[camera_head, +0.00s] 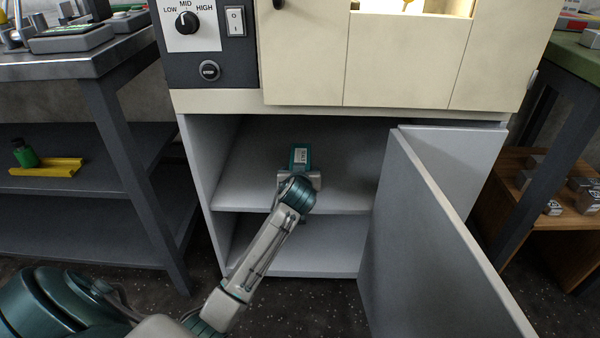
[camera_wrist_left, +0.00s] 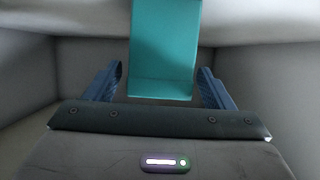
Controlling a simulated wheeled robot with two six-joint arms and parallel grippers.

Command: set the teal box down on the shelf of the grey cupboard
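The teal box (camera_head: 301,154) with a pale label is inside the grey cupboard, over its middle shelf (camera_head: 345,196). My left arm reaches in from the front, and my left gripper (camera_head: 300,176) is right at the near end of the box, partly hiding it. In the left wrist view the teal box (camera_wrist_left: 164,50) stands between the two blue fingers (camera_wrist_left: 161,80), with a narrow gap showing on each side, so the gripper looks open. The underside of the box is hidden, so its contact with the shelf is not clear. My right gripper is not in view.
The cupboard's grey door (camera_head: 430,240) stands open at the right. The shelf is clear on both sides of the box. A machine with a dial panel (camera_head: 205,40) sits above. A dark table (camera_head: 100,60) stands left and a wooden rack (camera_head: 550,220) right.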

